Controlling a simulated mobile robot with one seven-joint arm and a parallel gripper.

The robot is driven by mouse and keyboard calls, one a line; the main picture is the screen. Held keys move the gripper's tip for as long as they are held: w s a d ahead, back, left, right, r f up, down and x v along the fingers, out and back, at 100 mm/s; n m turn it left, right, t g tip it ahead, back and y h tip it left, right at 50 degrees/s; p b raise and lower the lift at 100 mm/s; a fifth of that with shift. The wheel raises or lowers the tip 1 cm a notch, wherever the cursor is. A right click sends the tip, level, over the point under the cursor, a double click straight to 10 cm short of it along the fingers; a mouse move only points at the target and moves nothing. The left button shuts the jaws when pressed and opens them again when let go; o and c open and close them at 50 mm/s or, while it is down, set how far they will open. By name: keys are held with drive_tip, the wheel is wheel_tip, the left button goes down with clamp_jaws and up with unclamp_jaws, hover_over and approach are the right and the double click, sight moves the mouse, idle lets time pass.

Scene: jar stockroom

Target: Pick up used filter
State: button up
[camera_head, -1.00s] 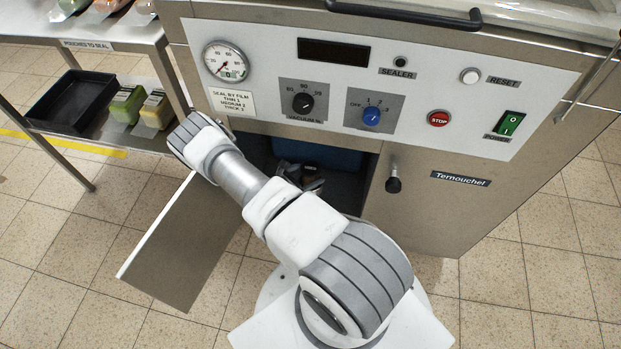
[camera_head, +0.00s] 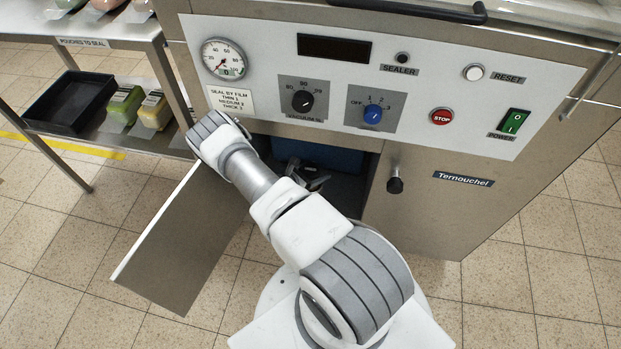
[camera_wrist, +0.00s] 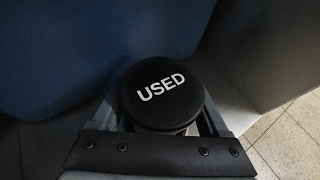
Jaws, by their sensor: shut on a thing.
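The used filter (camera_wrist: 160,92) shows in the wrist view as a round black cap with "USED" in white letters and a paler body just below it. My gripper (camera_wrist: 168,125) has a finger on each side of the filter and is shut on it. In the head view my gripper (camera_head: 312,180) is a small dark shape inside the open cabinet of the sealing machine, partly behind my arm.
The cabinet door (camera_head: 175,245) hangs open to the left of my arm. A blue thing (camera_head: 325,156) stands inside the cabinet, close to my gripper. The machine's control panel (camera_head: 270,95) is above. A steel shelf with a black tray (camera_head: 72,108) stands at left. Tiled floor is clear in front.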

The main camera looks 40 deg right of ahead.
drive_tip(key=shift+c, duration=0.8)
